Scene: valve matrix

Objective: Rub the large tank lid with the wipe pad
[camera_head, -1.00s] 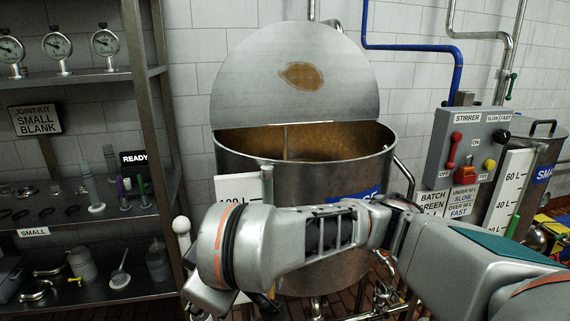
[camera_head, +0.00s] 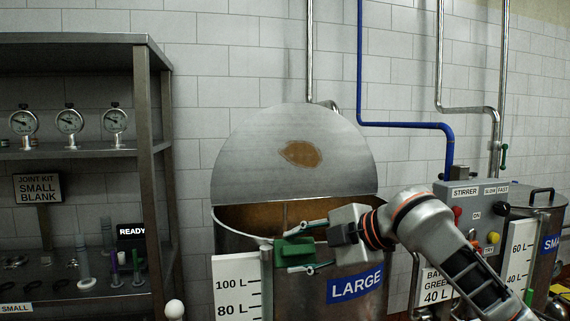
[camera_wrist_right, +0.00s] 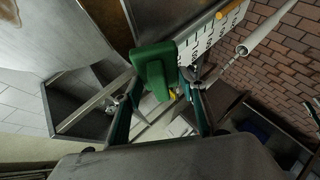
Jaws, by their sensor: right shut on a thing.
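The large tank lid (camera_head: 245,172) is a grey metal half-disc standing raised behind the open large tank (camera_head: 312,290). A brown stain (camera_head: 301,154) marks the lid a little above its middle. My right gripper (camera_head: 284,256) is shut on the green wipe pad (camera_head: 293,250), in front of the tank's near rim, below and apart from the stain. In the right wrist view the green pad (camera_wrist_right: 153,68) sits between the two fingers. My left gripper is not in view.
A metal shelf rack (camera_head: 150,150) with gauges stands on the left. A white level scale (camera_head: 237,287) is on the tank's front. The stirrer control box (camera_head: 470,205) and the small tank (camera_head: 545,235) stand right. A blue pipe (camera_head: 405,125) runs along the wall.

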